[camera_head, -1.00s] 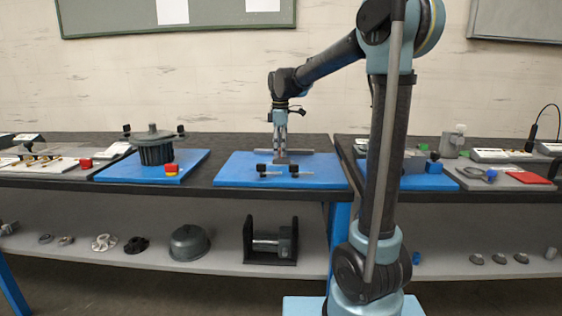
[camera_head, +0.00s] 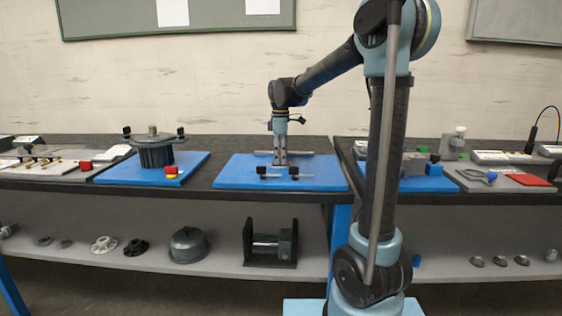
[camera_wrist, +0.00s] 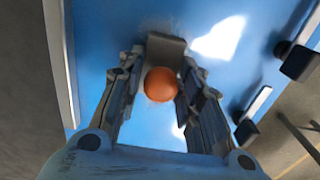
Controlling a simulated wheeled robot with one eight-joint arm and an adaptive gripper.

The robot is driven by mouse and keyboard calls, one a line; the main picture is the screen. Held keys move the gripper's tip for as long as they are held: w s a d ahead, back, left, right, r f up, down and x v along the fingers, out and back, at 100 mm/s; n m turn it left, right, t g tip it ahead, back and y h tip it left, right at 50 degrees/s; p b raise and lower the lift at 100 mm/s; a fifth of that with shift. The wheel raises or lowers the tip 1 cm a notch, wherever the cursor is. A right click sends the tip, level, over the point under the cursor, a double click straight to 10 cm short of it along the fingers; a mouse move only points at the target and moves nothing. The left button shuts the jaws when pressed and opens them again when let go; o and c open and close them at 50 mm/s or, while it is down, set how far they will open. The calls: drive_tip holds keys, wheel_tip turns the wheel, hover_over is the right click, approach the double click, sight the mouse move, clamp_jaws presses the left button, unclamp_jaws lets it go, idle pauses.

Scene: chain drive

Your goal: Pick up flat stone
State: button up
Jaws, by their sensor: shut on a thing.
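My gripper (camera_head: 279,160) points down over the blue board (camera_head: 230,175) in the middle of the bench. In the wrist view, its two fingers (camera_wrist: 163,62) are closed in on a small grey flat block (camera_wrist: 166,46) at their tips, which looks like the flat stone. An orange ball-like thing (camera_wrist: 161,84) shows between the fingers, nearer to the camera. How it sits relative to the block I cannot tell. In the head view the held thing is small and mostly hidden by the fingers.
Black-ended clamps (camera_head: 293,173) stand on the front of the blue board. A grey bar (camera_head: 299,153) lies behind the gripper. A dark ribbed drum (camera_head: 156,157) stands on the blue board to the left. The shelf below holds several parts.

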wheel_tip(320, 180, up, 10)
drive_tip(key=shift+r, duration=0.1)
idle(0.4)
